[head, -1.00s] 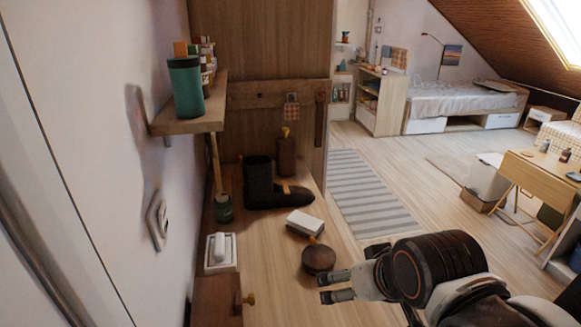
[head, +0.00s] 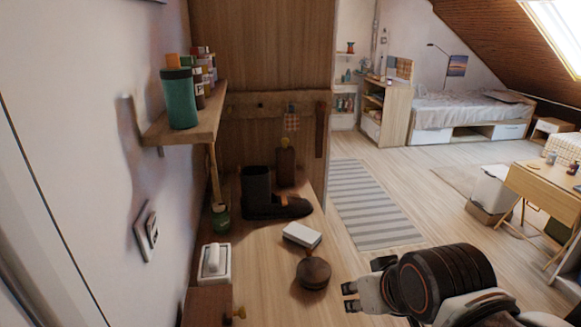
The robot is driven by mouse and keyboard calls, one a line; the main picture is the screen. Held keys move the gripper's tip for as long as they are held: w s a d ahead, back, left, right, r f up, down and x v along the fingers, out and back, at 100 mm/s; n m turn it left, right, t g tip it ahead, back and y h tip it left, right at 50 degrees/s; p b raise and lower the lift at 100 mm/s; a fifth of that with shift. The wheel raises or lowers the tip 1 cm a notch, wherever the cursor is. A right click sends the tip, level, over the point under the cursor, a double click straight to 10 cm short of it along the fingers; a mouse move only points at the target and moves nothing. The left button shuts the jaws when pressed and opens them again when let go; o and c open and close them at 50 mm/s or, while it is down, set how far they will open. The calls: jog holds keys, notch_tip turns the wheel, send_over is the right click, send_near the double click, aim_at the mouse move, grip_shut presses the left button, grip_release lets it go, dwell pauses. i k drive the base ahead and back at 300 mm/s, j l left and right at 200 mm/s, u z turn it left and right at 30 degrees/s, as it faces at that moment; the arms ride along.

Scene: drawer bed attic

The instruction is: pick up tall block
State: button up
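A tall brown block (head: 286,167) with a small yellow piece on top stands upright at the back of the wooden bench, behind a dark boot (head: 257,190). The boot hides the block's lower part. My gripper (head: 351,296) is at the lower right, in front of and to the right of the block and well apart from it. Its fingers point left, with a gap and nothing seen between them, beyond the bench's right edge.
A white-topped brush (head: 302,235), a round brown object (head: 313,273), a green jar (head: 220,219) and a white tray (head: 215,277) are on the bench (head: 262,262). A shelf (head: 190,126) with a green cup (head: 179,99) juts from the left wall. Open floor lies right.

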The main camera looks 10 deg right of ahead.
aim_at(285, 155)
jog(key=i+l+u, duration=0.25)
jog(key=l, duration=0.85)
jog(key=l+u, duration=0.3)
jog(key=l, duration=0.75)
jog(key=i+l+u, duration=0.15)
jog(key=i+l, duration=0.15)
jog(key=i+l+u, duration=0.2)
jog(key=l, duration=0.25)
jog(key=i+l+u, duration=0.15)
jog(key=i+l, duration=0.2)
jog(key=i+l+u, duration=0.15)
jog(key=l, duration=0.4)
jog(key=i+l, duration=0.25)
jog(key=i, duration=0.15)
jog(key=u, duration=0.05)
